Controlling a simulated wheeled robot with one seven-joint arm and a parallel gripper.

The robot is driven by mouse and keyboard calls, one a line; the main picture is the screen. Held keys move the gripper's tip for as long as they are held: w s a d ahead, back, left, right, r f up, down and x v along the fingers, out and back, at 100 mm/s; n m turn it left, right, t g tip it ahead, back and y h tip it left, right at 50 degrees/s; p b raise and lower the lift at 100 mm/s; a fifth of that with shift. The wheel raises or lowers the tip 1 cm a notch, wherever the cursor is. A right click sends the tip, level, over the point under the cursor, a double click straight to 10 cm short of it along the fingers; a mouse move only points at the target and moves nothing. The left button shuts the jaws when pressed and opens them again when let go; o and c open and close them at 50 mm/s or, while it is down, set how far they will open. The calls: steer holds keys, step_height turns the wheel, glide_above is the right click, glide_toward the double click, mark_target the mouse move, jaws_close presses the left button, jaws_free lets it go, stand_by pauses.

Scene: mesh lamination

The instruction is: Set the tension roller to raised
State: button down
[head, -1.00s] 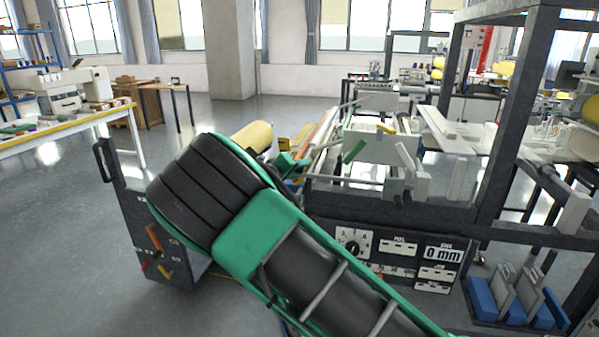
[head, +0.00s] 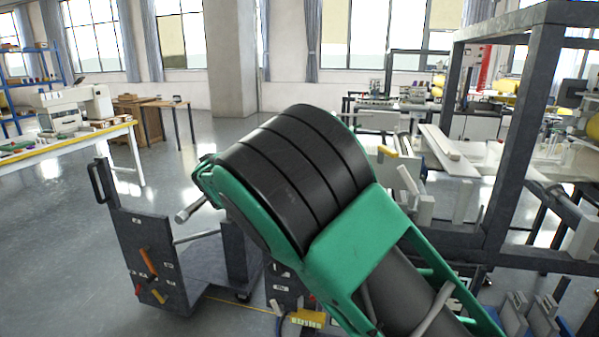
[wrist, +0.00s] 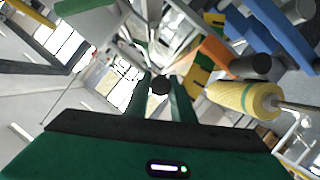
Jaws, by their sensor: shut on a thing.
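In the wrist view my gripper (wrist: 160,92) has its two dark green fingers closed around a dark round knob (wrist: 160,84). The rest of what the knob belongs to is hidden, and I cannot tell for sure whether it is the tension roller's handle. In the head view my gripper is hidden behind my green and black arm. I cannot single out the tension roller or its position. A yellow roll on a metal shaft (wrist: 240,97) lies to the right of the fingers in the wrist view, apart from them.
A dark cart with an upright handle (head: 150,255) stands at the left. The dark machine frame (head: 505,160) rises at the right. A long table (head: 75,142) stands at the far left. Open floor (head: 60,235) lies left of the cart. Blue bars (wrist: 270,35) show in the wrist view.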

steer(key=shift+a+r, duration=0.1)
steer(key=c, duration=1.8)
jaws_free()
steer(key=v, duration=1)
steer(key=shift+s+a, duration=0.15)
steer(key=shift+s, duration=0.05)
